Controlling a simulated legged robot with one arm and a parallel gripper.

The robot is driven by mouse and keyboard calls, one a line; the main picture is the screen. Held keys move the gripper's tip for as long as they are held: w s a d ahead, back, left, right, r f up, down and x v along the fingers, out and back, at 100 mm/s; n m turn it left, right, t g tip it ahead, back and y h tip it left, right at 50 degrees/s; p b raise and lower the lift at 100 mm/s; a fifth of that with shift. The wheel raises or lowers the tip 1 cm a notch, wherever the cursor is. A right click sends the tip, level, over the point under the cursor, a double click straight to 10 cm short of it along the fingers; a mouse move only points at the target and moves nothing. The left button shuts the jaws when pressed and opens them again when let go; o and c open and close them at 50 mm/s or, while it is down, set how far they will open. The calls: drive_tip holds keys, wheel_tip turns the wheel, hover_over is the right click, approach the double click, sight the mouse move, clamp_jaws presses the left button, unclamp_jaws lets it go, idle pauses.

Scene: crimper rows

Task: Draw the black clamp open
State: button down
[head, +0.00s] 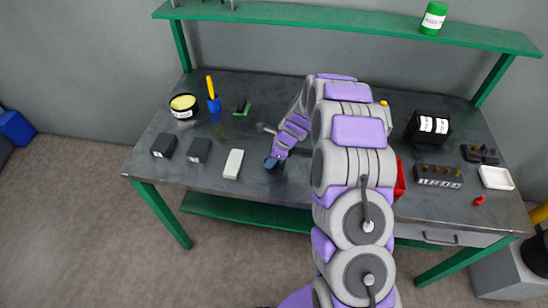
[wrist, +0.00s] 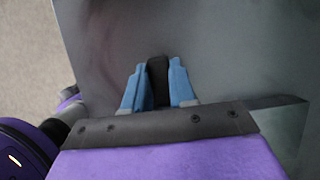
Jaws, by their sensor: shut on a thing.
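My gripper (head: 271,163) is low over the table, left of the middle in the head view. In the wrist view its two blue fingers (wrist: 158,84) are closed around a dark upright piece, which looks like a handle of the black clamp (wrist: 158,72). The fingers touch it on both sides. The rest of the clamp is hidden by the fingers and my arm. In the head view a small dark grey rod-like part (head: 265,128) shows behind the gripper; I cannot tell whether it belongs to the clamp.
A black container (head: 428,128) and a white tray (head: 496,178) stand right. A green shelf (head: 340,20) spans the back.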

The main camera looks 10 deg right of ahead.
drive_tip(key=shift+w+r, duration=0.1)
drive_tip(key=c, duration=0.9)
unclamp_jaws()
drive_tip(key=shift+d, duration=0.1)
drive_tip(key=shift+p+v, duration=1.65)
drive_tip(key=shift+v, duration=6.9)
